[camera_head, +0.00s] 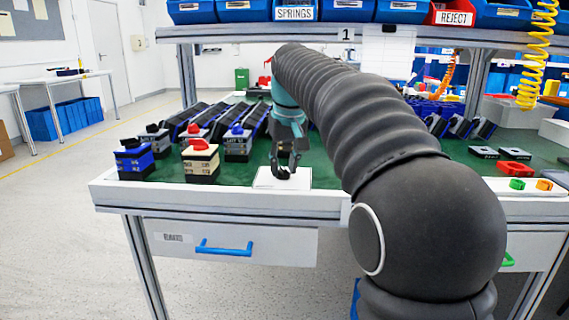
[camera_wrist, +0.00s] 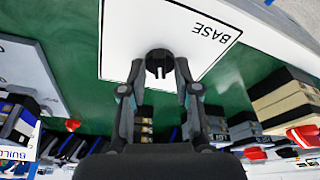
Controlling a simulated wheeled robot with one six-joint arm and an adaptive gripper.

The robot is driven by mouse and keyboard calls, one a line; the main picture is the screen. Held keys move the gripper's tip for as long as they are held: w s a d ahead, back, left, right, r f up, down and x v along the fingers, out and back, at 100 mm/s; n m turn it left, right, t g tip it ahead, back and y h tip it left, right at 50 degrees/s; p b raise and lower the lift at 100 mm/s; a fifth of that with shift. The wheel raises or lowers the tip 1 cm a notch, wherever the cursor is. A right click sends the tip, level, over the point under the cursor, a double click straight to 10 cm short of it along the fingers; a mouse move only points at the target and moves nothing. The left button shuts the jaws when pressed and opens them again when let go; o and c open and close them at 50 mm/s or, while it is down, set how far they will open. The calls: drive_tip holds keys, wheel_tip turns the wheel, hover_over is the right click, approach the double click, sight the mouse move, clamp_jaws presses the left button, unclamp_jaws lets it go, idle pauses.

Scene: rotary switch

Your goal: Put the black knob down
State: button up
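The black knob (camera_wrist: 159,63) is round with a slot in the end that shows. It sits between the two fingertips of my gripper (camera_wrist: 160,70), which flank it closely on both sides. In the head view my gripper (camera_head: 286,160) points down over a white plate (camera_head: 299,183), with the knob (camera_head: 281,174) at its tips. The white plate also shows in the wrist view (camera_wrist: 118,40), marked BASE. The knob is on the plate or very slightly above it; I cannot tell which.
A red part (camera_head: 515,169) and flat grey pieces (camera_head: 484,152) lie at the right. The bench's front edge is close to the plate.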

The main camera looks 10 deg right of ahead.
drive_tip(key=p+v, duration=0.3)
drive_tip(key=v, duration=0.9)
drive_tip(key=shift+r, duration=0.2)
drive_tip(key=shift+s, duration=0.1)
drive_tip(key=s+f+t, duration=0.2)
drive_tip(key=s+f, duration=2.3)
drive_tip(key=s, duration=0.2)
drive_tip(key=shift+f+m+t, duration=0.4)
